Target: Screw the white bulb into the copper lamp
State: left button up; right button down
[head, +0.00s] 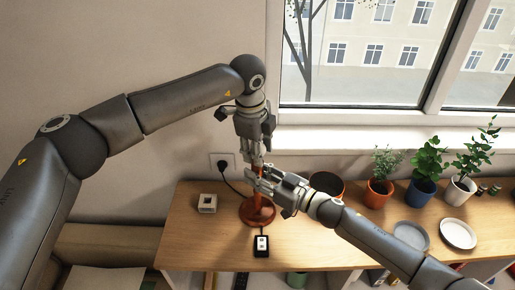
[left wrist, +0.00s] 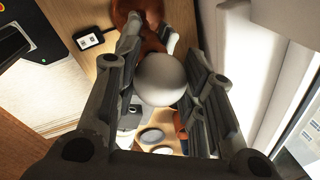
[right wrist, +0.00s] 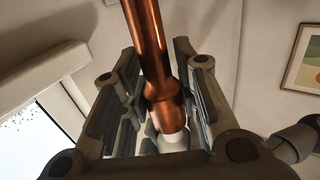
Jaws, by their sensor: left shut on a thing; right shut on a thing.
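The copper lamp (head: 258,213) stands on the wooden counter, its round base down and its stem upright. My right gripper (head: 262,180) is shut around its upper part; the right wrist view shows the copper stem and socket (right wrist: 165,95) between the fingers. My left gripper (head: 254,158) is above, pointing down, shut on the white bulb (left wrist: 162,78). In the right wrist view a white part (right wrist: 172,141) shows at the socket's open end. The bulb's threaded end is hidden, so I cannot tell how deep it sits.
A switch box (head: 261,245) is in front of the lamp, a small square box (head: 207,203) to its left. A dark round pot (head: 327,184), potted plants (head: 424,178) and plates (head: 458,234) stand to the right. A plug (head: 223,164) is in the wall behind.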

pick_arm(q)
jog(key=m, duration=0.3)
jog(key=m+g+h, duration=0.1)
jog(key=m, duration=0.3)
jog(key=m+g, duration=0.1)
jog(key=m, duration=0.6)
jog(key=shift+w, duration=0.1)
jog(key=m, duration=0.3)
jog(key=m+g, duration=0.1)
jog(key=m, duration=0.3)
jog(key=shift+g, duration=0.3)
jog(key=m+y, duration=0.1)
jog(key=m, duration=0.7)
jog(key=shift+m+g+y, duration=0.3)
jog(key=shift+y, duration=0.1)
jog(key=m+y, duration=0.1)
jog(key=m, duration=0.6)
jog(key=shift+m, duration=0.4)
jog(key=m+t+y, duration=0.1)
jog(key=m, duration=0.5)
jog(key=shift+a, duration=0.1)
jog(key=m, duration=0.3)
jog(key=m+t, duration=0.1)
jog(key=m, duration=0.3)
jog(key=shift+t, duration=0.3)
jog(key=m, duration=0.4)
jog(key=shift+t, duration=0.4)
jog(key=m, duration=0.3)
jog(key=shift+m+t, duration=0.3)
jog(key=shift+m, duration=0.1)
